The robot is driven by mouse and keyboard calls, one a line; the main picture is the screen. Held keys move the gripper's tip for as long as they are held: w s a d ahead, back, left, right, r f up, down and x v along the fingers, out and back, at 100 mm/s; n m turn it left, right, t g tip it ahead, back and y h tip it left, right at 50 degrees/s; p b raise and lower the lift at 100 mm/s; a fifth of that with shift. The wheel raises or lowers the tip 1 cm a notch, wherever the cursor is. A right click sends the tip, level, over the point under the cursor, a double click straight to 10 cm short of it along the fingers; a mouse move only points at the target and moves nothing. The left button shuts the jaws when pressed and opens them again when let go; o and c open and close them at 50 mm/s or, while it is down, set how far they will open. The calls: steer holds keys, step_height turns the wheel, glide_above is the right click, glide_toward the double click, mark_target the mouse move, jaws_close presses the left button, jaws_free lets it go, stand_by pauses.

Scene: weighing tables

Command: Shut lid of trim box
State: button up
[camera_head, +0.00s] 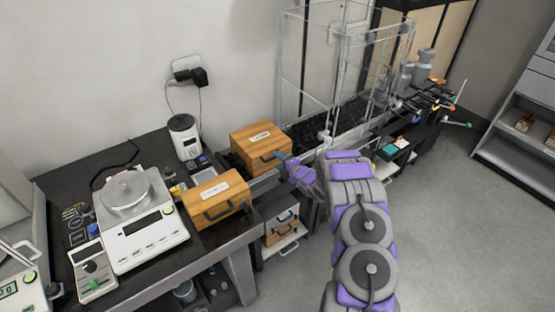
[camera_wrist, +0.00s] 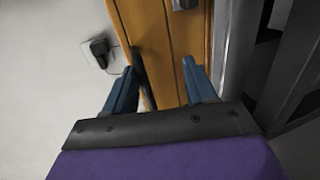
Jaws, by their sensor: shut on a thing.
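Two wooden boxes with pale labels and dark handles stand near the dark table's right end in the head view. I cannot read the labels, so I cannot tell which is the trim box. My gripper (camera_head: 283,158) is at the handle side of the rear box (camera_head: 258,136). The front box (camera_head: 213,192) stands apart from it, to the left. In the wrist view my blue fingers (camera_wrist: 161,76) straddle the dark handle (camera_wrist: 142,72) on an orange wooden face (camera_wrist: 165,50). The jaws are shut on that handle. The rear box's lid looks down, but its seam is too small to judge.
A clear glass enclosure (camera_head: 305,60) rises behind the rear box. A wall socket (camera_head: 186,66) carries a plug and cable. The floor (camera_head: 450,210) at right is clear.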

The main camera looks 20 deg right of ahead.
steer(key=p+v, duration=0.2)
steer(key=v, duration=1.2)
steer(key=shift+s+r, duration=0.15)
steer(key=shift+s, duration=0.25)
steer(key=shift+d, duration=0.1)
steer(key=d+r+m+g+h, duration=0.4)
steer(key=r+m+g+h, duration=0.1)
steer(key=r, duration=0.3)
steer(key=s+a+r+m+g+h, duration=0.2)
steer(key=s+a+r+m+g, duration=0.15)
steer(key=s+r+m, duration=0.4)
steer(key=s+a+r+m+g+y, duration=0.1)
steer(key=s+a+r+m+g, duration=0.1)
steer(key=s+a, duration=0.6)
steer(key=s+a+r+m+g+y, duration=0.1)
steer(key=s+a+r+m+g, duration=0.2)
steer(key=s, duration=1.2)
steer(key=s+a+r+m+g+y, duration=0.2)
steer(key=s+a+r, duration=0.4)
steer(key=s+a, duration=0.6)
steer(key=shift+s+a+g, duration=0.25)
steer(key=shift+a+g, duration=0.4)
steer(key=shift+a, duration=0.2)
steer(key=shift+m, duration=0.25)
